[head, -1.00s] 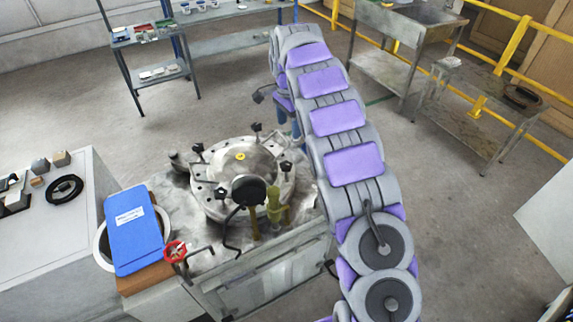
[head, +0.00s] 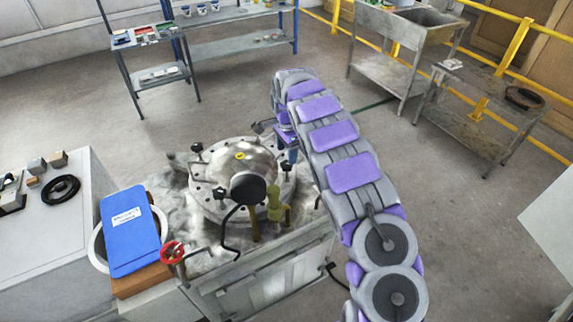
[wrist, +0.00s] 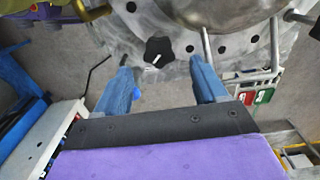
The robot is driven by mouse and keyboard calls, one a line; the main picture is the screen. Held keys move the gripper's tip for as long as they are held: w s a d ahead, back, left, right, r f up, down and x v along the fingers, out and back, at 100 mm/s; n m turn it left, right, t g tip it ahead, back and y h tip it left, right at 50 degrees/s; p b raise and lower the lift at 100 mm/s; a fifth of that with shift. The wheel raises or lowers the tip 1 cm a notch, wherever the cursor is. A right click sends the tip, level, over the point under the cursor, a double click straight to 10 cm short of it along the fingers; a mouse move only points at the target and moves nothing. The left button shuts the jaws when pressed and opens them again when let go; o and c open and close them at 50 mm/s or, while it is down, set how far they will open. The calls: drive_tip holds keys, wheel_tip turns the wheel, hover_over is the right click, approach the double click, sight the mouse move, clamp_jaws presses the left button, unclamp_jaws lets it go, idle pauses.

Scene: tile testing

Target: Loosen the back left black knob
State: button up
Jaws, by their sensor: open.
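The round metal vessel (head: 215,165) has several black knobs around its flange. One black knob (head: 196,147) is at its back left in the head view, and another (head: 219,193) is at its front left. My gripper (wrist: 160,65) is open and empty, with two blue fingers. In the wrist view a star-shaped black knob (wrist: 159,51) sits just beyond and between the fingertips, apart from both. In the head view my gripper is by the vessel's back right rim, partly hidden by my arm. I cannot tell whether the task's knob is the one between my fingers.
A dark round gauge (head: 248,188) and a brassy fitting (head: 275,206) stand at the vessel's front. Shelves (head: 160,75) stand behind. Open floor lies between.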

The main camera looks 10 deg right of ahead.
sight(285, 165)
drive_tip(key=shift+f+b, duration=0.5)
drive_tip(key=shift+f, duration=2.25)
drive_tip(key=shift+c, duration=0.2)
drive_tip(key=c, duration=1)
